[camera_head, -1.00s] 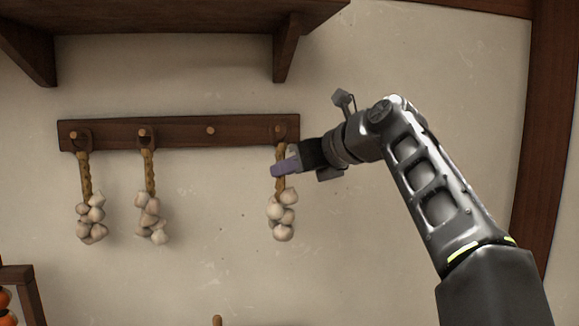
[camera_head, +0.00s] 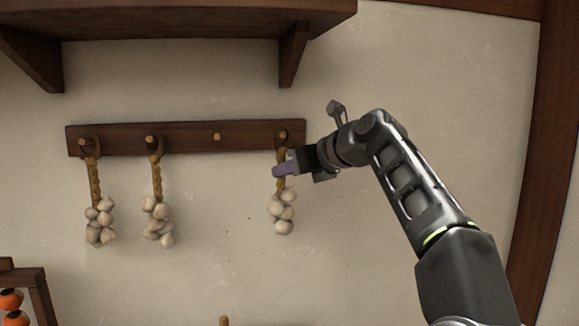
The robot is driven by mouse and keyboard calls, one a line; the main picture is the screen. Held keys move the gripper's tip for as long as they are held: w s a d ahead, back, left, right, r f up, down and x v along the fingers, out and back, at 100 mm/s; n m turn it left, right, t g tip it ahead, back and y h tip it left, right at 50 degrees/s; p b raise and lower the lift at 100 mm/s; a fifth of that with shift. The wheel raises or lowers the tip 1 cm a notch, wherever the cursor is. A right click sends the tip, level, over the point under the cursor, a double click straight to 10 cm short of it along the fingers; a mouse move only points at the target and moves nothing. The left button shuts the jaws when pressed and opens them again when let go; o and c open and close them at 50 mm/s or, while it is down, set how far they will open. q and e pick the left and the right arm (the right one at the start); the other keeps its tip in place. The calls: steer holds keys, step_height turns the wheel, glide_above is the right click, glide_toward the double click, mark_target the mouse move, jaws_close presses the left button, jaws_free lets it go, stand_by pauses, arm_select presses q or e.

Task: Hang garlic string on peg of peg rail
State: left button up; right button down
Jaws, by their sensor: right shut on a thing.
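A dark wooden peg rail (camera_head: 190,137) is fixed on the wall with several pegs. Two garlic strings hang at its left, the leftmost string (camera_head: 100,220) and the one beside it (camera_head: 158,222). The third peg from the left (camera_head: 217,137) is bare. A garlic string (camera_head: 283,212) hangs straight down at the rail's right end, its loop around or in front of the rightmost peg (camera_head: 283,135); I cannot tell which. My right gripper (camera_head: 285,170) is shut on the braid of this string, just below the rail. My left gripper is not in view.
A dark wooden shelf (camera_head: 190,18) with brackets (camera_head: 293,55) juts out above the rail. A wooden frame with orange things (camera_head: 11,300) stands at the lower left. A dark timber post (camera_head: 545,160) rises at the right. The wall below the rail is mostly clear.

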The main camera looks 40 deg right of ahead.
steer(key=shift+w+d+f, duration=0.3)
steer(key=shift+w+d, duration=0.1)
steer(key=shift+w, duration=0.35)
steer(key=c, duration=1.2)
jaws_free()
steer(key=shift+f, duration=0.1)
steer(key=shift+s, duration=0.1)
steer(key=b+v, duration=0.1)
steer(key=v, duration=0.6)
steer(key=shift+s+b, duration=0.3)
steer(key=shift+b, duration=0.1)
